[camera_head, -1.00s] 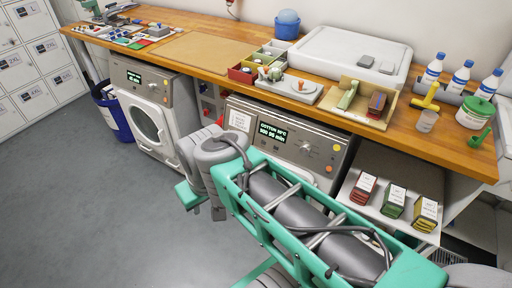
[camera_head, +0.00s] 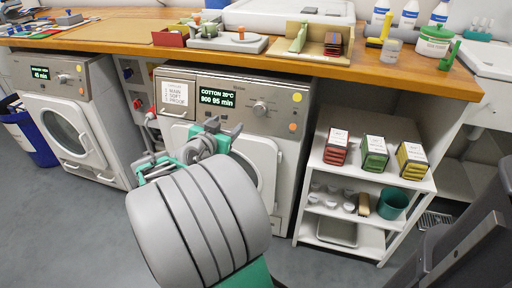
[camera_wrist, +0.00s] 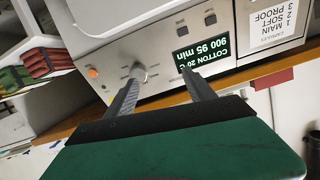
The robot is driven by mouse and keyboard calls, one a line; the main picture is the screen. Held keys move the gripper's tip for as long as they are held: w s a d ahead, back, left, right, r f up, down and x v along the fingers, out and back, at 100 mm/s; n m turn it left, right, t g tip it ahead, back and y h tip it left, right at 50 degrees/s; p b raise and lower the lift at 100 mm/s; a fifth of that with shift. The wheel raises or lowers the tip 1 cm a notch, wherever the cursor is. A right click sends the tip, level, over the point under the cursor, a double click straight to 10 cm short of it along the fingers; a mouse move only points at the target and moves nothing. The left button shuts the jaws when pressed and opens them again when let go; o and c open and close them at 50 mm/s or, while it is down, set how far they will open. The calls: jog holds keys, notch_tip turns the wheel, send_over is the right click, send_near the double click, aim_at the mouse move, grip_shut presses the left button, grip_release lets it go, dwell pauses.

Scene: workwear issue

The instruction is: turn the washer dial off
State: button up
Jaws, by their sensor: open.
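The washer (camera_head: 284,150) is a grey-white front-loader under the wooden worktop, with its display (camera_head: 216,98) lit and reading COTTON 20°C, 900, 95 min. Its round metal dial (camera_head: 260,107) sits right of the display on the panel. My gripper (camera_head: 224,128) is open and empty in front of the panel, below the display and left of the dial in the head view. In the upside-down wrist view the dial (camera_wrist: 138,72) shows just beyond the left fingertip of my gripper (camera_wrist: 160,78), and the display is beyond the right one. I cannot tell whether the finger touches the dial.
A second machine (camera_head: 68,118) with a 45 min display stands to the left. A white shelf unit (camera_head: 312,185) with coloured boxes stands right of the washer. Small orange and yellow round spots (camera_head: 297,97) mark the panel's right end. The worktop (camera_head: 400,78) overhangs the panel.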

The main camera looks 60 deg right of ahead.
aim_at(258, 112)
jog(key=s+d+h+b, duration=0.1)
jog(key=d, duration=0.3)
jog(key=s+d+f+m+g+h+b, duration=0.1)
jog(key=s+d, duration=0.1)
jog(key=d, duration=0.2)
jog(key=s+d+f+b, duration=0.1)
jog(key=d, duration=0.3)
jog(key=shift+s+m+g+h, duration=0.15)
jog(key=shift+m+g+h, duration=0.15)
jog(key=shift+g+h, duration=0.1)
jog(key=shift+r, duration=0.1)
jog(key=c, duration=1.4)
